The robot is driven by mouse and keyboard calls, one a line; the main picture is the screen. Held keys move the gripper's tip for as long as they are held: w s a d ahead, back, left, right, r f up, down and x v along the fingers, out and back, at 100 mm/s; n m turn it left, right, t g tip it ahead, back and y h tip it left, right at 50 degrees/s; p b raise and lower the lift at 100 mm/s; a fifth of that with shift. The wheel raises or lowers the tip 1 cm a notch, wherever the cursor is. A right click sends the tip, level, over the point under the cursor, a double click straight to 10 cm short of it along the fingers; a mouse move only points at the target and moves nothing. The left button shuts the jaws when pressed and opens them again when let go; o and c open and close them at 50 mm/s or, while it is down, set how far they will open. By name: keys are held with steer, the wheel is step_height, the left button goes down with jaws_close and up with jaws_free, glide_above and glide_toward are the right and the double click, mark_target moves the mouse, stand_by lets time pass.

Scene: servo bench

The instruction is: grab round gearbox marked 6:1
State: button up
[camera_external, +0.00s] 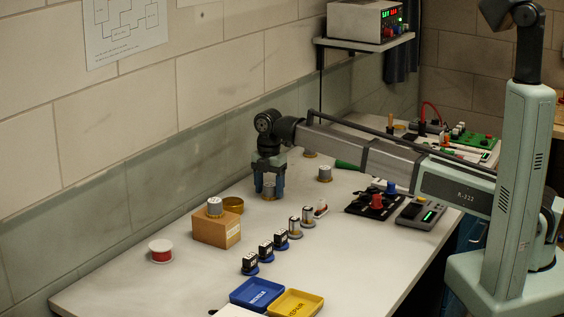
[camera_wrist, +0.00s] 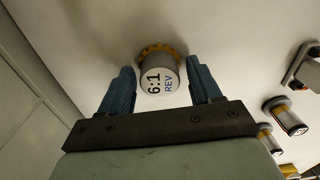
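A round grey gearbox (camera_wrist: 158,79) with a brass toothed rim stands on the bench, its pale top marked "6:1 REV" in the wrist view. My gripper (camera_wrist: 161,72) is open, with a blue finger on each side of this gearbox. Small gaps show between the fingers and its sides. In the external view my gripper (camera_external: 269,187) points down around the gearbox (camera_external: 269,191), which is partly hidden by the fingers. Other round grey gearboxes stand at the right (camera_external: 325,173), farther back (camera_external: 310,153) and on a wooden block (camera_external: 215,206); their marks are too small to read.
The wooden block (camera_external: 217,231), a brass ring (camera_external: 233,204) and a red-and-white spool (camera_external: 160,251) are to the left. A row of small servos (camera_external: 266,251) lies in front, near blue (camera_external: 257,293) and yellow (camera_external: 296,303) trays. Black controls (camera_external: 374,206) are right.

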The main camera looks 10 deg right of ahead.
steer(key=c, duration=1)
